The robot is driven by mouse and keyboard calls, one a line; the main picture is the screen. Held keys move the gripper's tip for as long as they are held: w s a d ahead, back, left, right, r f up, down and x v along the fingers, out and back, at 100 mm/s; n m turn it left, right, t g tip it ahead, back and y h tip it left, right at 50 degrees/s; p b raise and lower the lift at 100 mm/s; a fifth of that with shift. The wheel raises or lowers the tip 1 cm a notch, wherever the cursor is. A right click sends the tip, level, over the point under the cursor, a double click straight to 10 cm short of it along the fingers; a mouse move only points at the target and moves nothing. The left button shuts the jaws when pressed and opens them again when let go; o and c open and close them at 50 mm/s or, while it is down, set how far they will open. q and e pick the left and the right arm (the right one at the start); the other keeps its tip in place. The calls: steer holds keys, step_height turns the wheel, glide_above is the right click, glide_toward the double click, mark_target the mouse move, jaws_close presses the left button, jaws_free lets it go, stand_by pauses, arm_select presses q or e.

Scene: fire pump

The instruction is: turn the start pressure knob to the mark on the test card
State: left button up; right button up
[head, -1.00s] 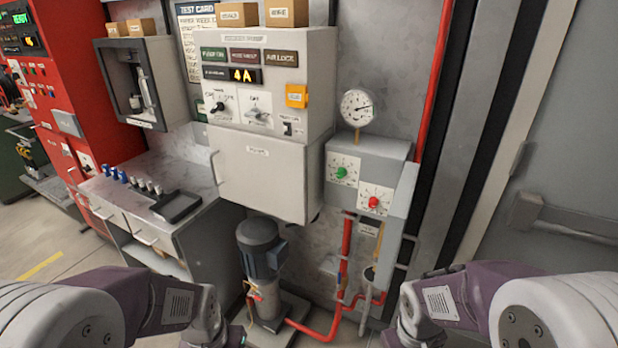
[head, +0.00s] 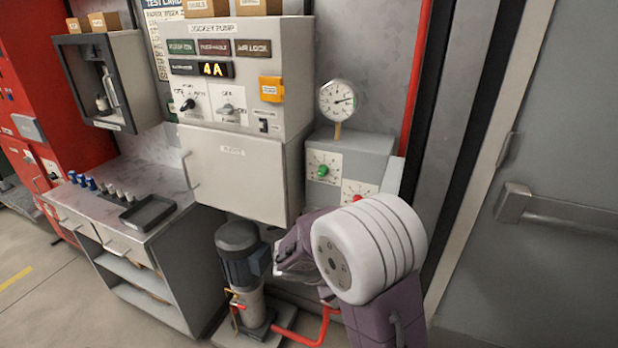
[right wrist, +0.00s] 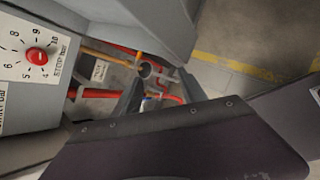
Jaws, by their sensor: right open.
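The green knob (head: 323,171) sits on a white dial on the grey pressure box (head: 350,147) in the head view. The red knob (head: 360,197) is lower right of it, its dial partly hidden by my right arm. In the right wrist view the red knob (right wrist: 37,56) shows at the left, its label seeming to read STOP bar. The test card (head: 165,45) hangs on the back wall, cut off at the top, its lines too small to read. My right gripper (right wrist: 162,92) is open and empty, below the box and apart from both knobs. My left gripper is out of view.
A round gauge (head: 338,100) stands on the pressure box. The jockey pump cabinet (head: 240,70) is to its left, showing 4A. The pump motor (head: 240,250) and red pipes (head: 305,335) are below. A door with a push bar (head: 560,212) is at the right.

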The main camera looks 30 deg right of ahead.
steer(key=w+d+r+n+t+h, duration=0.25)
steer(key=w+r+n, duration=0.3)
steer(key=w, duration=0.35)
steer(key=n+t+h, duration=0.3)
steer(key=n+t, duration=0.4)
steer(key=t, duration=0.1)
glide_toward(320, 174)
steer(key=shift+m+g, duration=0.25)
steer(key=p+x, duration=0.1)
steer(key=x, duration=0.8)
steer(key=shift+w+d+r, duration=0.1)
steer(key=shift+r, duration=0.05)
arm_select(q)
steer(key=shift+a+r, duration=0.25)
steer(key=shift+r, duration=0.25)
arm_select(e)
jaws_close()
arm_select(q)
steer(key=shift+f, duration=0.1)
